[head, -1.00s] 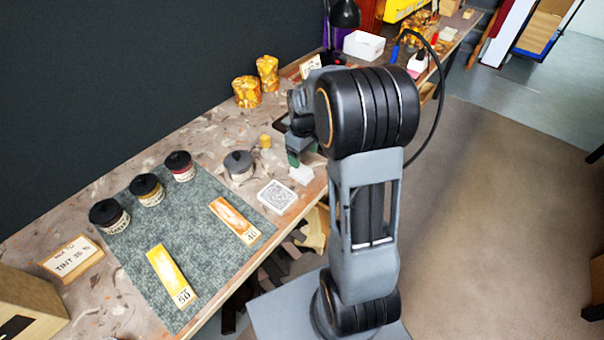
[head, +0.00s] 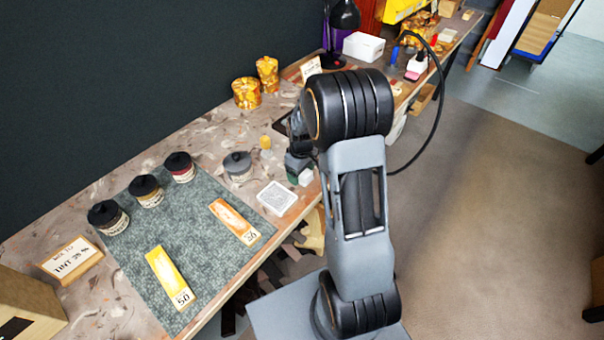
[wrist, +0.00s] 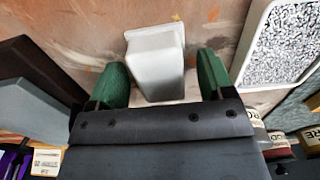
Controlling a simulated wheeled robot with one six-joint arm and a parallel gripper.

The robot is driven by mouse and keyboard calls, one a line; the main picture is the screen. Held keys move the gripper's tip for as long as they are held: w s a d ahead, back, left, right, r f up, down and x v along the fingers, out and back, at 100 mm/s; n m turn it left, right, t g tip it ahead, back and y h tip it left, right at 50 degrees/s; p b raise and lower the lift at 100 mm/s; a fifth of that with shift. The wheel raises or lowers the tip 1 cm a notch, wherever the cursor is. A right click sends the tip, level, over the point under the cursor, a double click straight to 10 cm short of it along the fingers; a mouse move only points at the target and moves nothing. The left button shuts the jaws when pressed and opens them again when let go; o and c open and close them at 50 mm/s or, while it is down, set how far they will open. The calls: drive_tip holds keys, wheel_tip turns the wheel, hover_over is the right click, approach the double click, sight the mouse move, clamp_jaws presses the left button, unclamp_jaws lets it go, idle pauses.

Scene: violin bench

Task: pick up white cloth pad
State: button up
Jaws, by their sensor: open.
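The white cloth pad (wrist: 155,62) appears as a small white block on the bench, between my gripper's two green fingers in the wrist view. In the head view the pad (head: 306,177) sits near the bench's front edge, partly hidden by my gripper (head: 298,174). My gripper (wrist: 160,78) is open, one finger on each side of the pad. A gap shows on either side, wider at the right finger than at the left.
A white-framed tile with a speckled grey face (wrist: 292,42) lies close to the right finger; it also shows in the head view (head: 277,198). A grey-lidded jar (head: 238,166) and a small yellow piece (head: 265,142) stand behind. A green mat (head: 200,240) lies left.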

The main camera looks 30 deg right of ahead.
drive_tip(key=shift+c, duration=0.2)
drive_tip(key=c, duration=1)
drive_tip(key=shift+o, duration=0.2)
drive_tip(key=shift+r, duration=0.15)
drive_tip(key=shift+r, duration=0.3)
drive_tip(key=r, duration=0.3)
drive_tip(key=shift+s+a+r, duration=0.25)
drive_tip(key=shift+a, duration=0.05)
drive_tip(key=s+a+r, duration=0.8)
drive_tip(key=s+a, duration=0.1)
drive_tip(key=shift+s+r, duration=0.35)
